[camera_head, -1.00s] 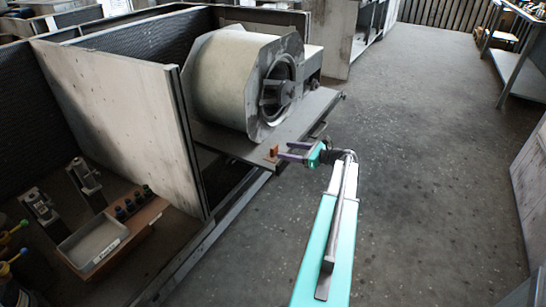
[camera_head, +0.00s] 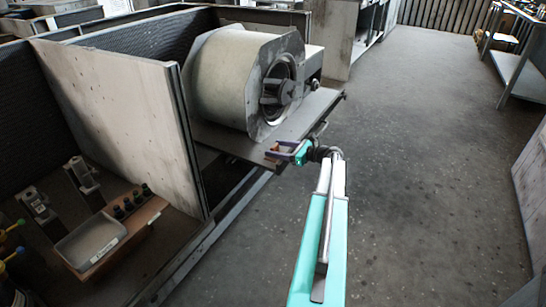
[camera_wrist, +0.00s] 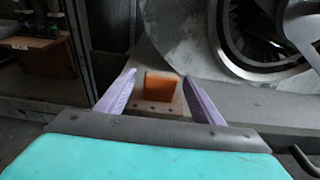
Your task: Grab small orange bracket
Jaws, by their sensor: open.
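The small orange bracket (camera_wrist: 160,87) stands near the front edge of the work surface beside the blower housing. In the head view the bracket (camera_head: 276,148) is small and partly covered by my gripper. My gripper (camera_wrist: 158,82) is open, with one purple finger to the left of the bracket and the other to its right. The bracket shows between the fingers with gaps on both sides. In the head view my gripper (camera_head: 281,152) is low over the edge of the surface, coming from the right.
The large blower housing (camera_head: 225,78) stands on the work surface (camera_head: 322,103) just behind the bracket. A tall partition panel (camera_head: 120,115) is to the left. A tray (camera_head: 92,241) and small fixtures sit beyond it. The floor to the right is clear.

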